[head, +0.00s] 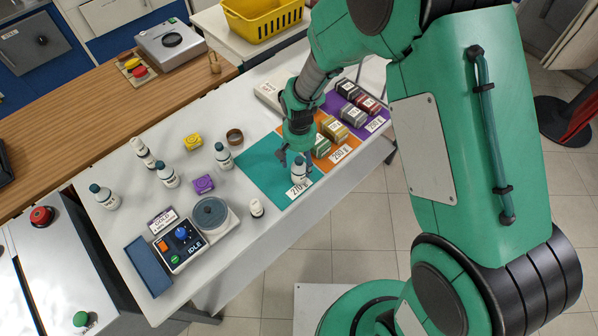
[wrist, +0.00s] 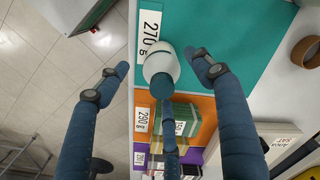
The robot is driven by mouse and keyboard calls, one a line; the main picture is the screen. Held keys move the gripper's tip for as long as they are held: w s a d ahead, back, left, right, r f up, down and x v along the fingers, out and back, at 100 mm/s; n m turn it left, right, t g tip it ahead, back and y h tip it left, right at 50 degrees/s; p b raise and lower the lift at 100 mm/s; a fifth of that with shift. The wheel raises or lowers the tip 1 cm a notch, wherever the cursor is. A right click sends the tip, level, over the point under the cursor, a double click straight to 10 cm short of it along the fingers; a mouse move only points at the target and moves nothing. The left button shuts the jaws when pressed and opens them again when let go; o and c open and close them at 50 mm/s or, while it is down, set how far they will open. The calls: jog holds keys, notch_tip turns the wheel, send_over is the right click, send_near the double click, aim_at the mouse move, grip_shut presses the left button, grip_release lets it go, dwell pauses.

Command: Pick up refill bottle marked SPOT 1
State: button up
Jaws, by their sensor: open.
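A white bottle with a dark teal cap (head: 299,172) stands on the teal 270 g zone at the front edge of the white table. It also shows from above in the wrist view (wrist: 161,66). My gripper (head: 295,160) is open at this bottle. In the wrist view my gripper (wrist: 160,68) has blue fingers spread left and right of it, with gaps, and a third below. Similar bottles stand further left: one near the brown ring (head: 223,156), others at the left (head: 143,152), (head: 167,174), (head: 103,196). I cannot read SPOT 1 on any bottle.
Orange and purple zones (head: 375,122) with several small boxes (head: 334,128) lie beyond the teal zone.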

aim_at(299, 169)
jog(key=shift+f, duration=0.15)
jog(key=shift+w+a+f+b, duration=0.1)
jog(key=shift+f+b, duration=0.3)
jog(key=shift+f, duration=2.2)
jog(key=c, duration=1.4)
jog(key=shift+c, duration=0.2)
jog(key=shift+r, duration=0.1)
